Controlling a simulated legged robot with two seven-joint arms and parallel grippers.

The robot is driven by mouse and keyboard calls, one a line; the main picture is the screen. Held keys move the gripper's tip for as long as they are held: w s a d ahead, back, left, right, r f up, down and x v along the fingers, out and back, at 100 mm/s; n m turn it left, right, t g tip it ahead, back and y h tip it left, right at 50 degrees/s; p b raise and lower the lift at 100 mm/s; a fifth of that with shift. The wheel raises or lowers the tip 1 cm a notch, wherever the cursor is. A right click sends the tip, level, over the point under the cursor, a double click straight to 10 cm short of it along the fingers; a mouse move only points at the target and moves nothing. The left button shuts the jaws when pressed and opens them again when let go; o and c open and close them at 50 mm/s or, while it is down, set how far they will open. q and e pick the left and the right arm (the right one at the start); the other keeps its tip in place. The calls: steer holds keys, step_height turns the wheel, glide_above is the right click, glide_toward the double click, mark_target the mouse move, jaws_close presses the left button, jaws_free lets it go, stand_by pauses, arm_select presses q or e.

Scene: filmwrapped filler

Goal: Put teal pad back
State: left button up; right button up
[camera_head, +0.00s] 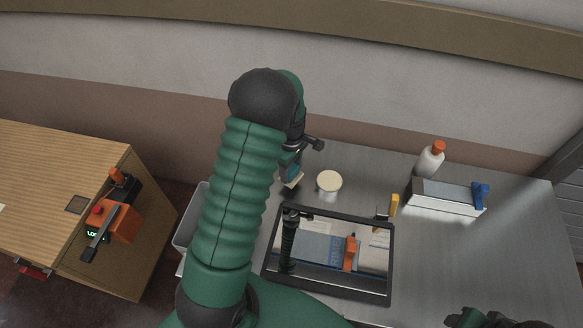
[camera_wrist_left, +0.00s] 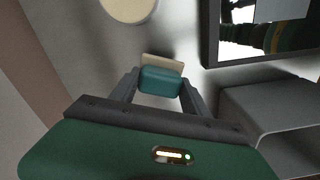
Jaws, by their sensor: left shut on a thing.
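My left gripper (camera_head: 296,172) is above the left part of the steel table (camera_head: 445,270), left of a round cream-lidded jar (camera_head: 329,182). In the left wrist view its two fingers (camera_wrist_left: 160,88) are shut on the teal pad (camera_wrist_left: 161,82), one on each side. A cream strip (camera_wrist_left: 162,62) shows along the pad's far edge; I cannot tell whether it is part of it. In the head view the pad (camera_head: 291,171) is partly hidden by my left arm. A dark green and black part of my right arm shows at the bottom right; its fingers cannot be made out.
A black-framed glossy panel (camera_head: 391,270) with reflections lies right of my left arm. A white bottle with orange cap (camera_head: 431,160), a grey-topped box (camera_head: 445,203) with a blue clamp (camera_head: 481,196), and a yellow piece (camera_head: 394,205) stand farther right. A grey bin (camera_head: 188,232) is left.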

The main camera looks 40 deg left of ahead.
mark_target(291, 169)
arm_select(q)
steer(key=shift+w+a+f, duration=0.15)
steer(key=shift+w+a, duration=0.65)
steer(key=shift+w, duration=0.15)
steer(key=shift+w+a+f, duration=0.1)
steer(key=shift+f, duration=0.2)
steer(key=shift+f+p, duration=0.35)
steer(key=shift+f, duration=1.15)
steer(key=o, duration=1.3)
